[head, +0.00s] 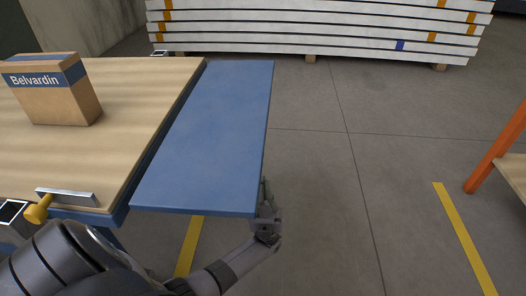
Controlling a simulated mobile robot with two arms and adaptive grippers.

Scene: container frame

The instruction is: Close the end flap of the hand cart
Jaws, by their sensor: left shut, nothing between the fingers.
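The hand cart has a wooden top (130,130) with a blue frame edge on the left of the head view. Its blue end flap (208,135) extends out level from the right end of the cart, roughly flush with the top. My left gripper (265,190) is shut and empty at the flap's near right corner, by its outer edge. Whether it touches the flap I cannot tell. A metal bar (70,197) with a yellow knob (38,208) is at the cart's near corner. My right gripper is not in view.
A cardboard box (55,92) marked Belvardin stands on the cart top. A stack of white panels (315,30) lies at the back. An orange-framed rack (494,150) stands at the right. The grey floor (350,170) between is clear, with yellow lines.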

